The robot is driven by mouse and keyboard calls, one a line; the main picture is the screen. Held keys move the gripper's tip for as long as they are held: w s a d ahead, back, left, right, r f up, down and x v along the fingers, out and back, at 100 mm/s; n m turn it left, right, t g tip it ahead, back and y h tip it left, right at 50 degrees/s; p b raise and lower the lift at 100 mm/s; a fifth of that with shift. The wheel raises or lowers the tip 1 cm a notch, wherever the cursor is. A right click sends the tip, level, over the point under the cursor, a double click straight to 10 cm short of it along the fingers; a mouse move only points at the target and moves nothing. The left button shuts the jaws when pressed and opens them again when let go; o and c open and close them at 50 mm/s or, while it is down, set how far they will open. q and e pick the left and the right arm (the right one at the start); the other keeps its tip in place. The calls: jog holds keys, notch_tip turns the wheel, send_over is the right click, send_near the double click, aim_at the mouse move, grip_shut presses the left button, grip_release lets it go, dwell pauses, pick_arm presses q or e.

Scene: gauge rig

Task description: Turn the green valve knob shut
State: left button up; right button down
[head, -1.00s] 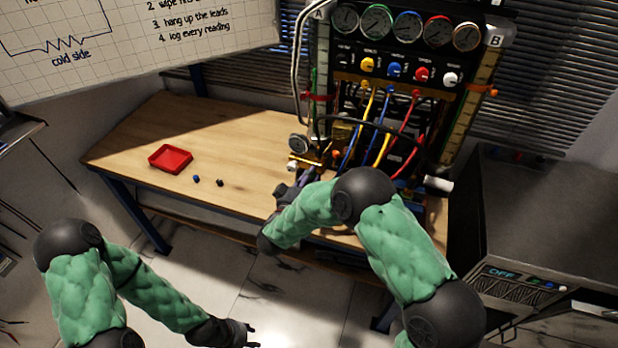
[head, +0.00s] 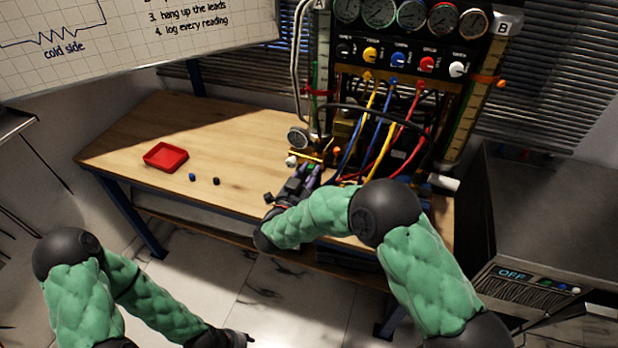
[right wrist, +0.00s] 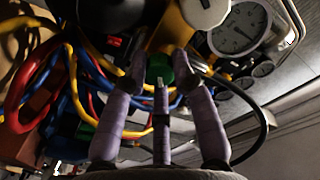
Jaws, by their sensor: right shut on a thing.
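The green valve knob (right wrist: 158,68) shows in the right wrist view, between the fingertips of my right gripper (right wrist: 160,66). In the head view my right gripper (head: 310,174) is at the lower front of the gauge rig (head: 345,82), and I cannot make out the knob there. My left gripper (head: 238,339) is low in the head view, over the floor and away from the bench. It is small and dark, so its finger opening is unclear.
Yellow, blue and red leads (right wrist: 75,85) hang close beside the right gripper. A round gauge (right wrist: 238,28) is near it. A red tray (head: 166,157) and two small dark pieces lie on the bench (head: 230,125). A grey OFF-marked unit (head: 540,225) stands at right.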

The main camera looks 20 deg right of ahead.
jog(key=m+b, duration=0.5)
jog(key=m, duration=0.1)
jog(key=shift+d+r+m, duration=0.1)
jog(key=shift+r+m, duration=0.05)
jog(key=shift+m, duration=0.25)
dwell(0.4)
jog(key=c, duration=1)
grip_release()
jog(key=shift+s, duration=0.2)
jog(key=v, duration=1.1)
jog(key=shift+s+a, duration=0.25)
jog(key=shift+a, duration=0.05)
